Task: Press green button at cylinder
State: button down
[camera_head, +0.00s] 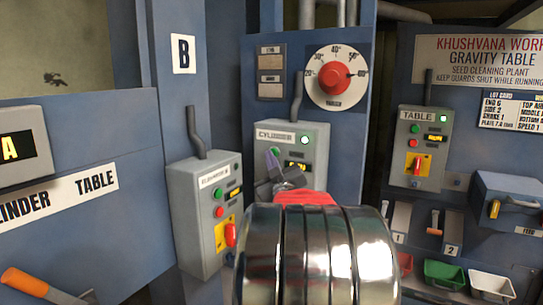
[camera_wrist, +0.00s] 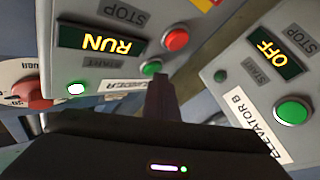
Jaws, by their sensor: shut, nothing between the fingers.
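The grey cylinder control box (camera_head: 312,141) stands in the middle of the head view, labelled CYLINDER. Its green button (camera_head: 275,151) shows just above my gripper (camera_head: 272,160). In the wrist view the box appears upside down. There its green START button (camera_wrist: 151,68) lies right at the tip of my gripper (camera_wrist: 158,78), which partly overlaps it. My gripper is shut and empty; whether it touches the button I cannot tell. The box's display (camera_wrist: 103,42) reads RUN, and a lamp (camera_wrist: 76,88) on it is lit whitish green. Its red STOP button (camera_wrist: 175,39) is beside the display.
The elevator B box (camera_head: 205,215) stands close on the left; its display (camera_wrist: 274,52) reads OFF. The table box (camera_head: 420,145) is further right. A red dial knob (camera_head: 335,78) sits above the cylinder box. Bins (camera_head: 445,274) stand low at the right.

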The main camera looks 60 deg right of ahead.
jog(key=shift+a, duration=0.7)
jog(key=shift+a, duration=0.15)
jog(key=a, duration=0.4)
jog(key=shift+s+a, duration=0.3)
jog(key=shift+a, duration=0.05)
dwell(0.8)
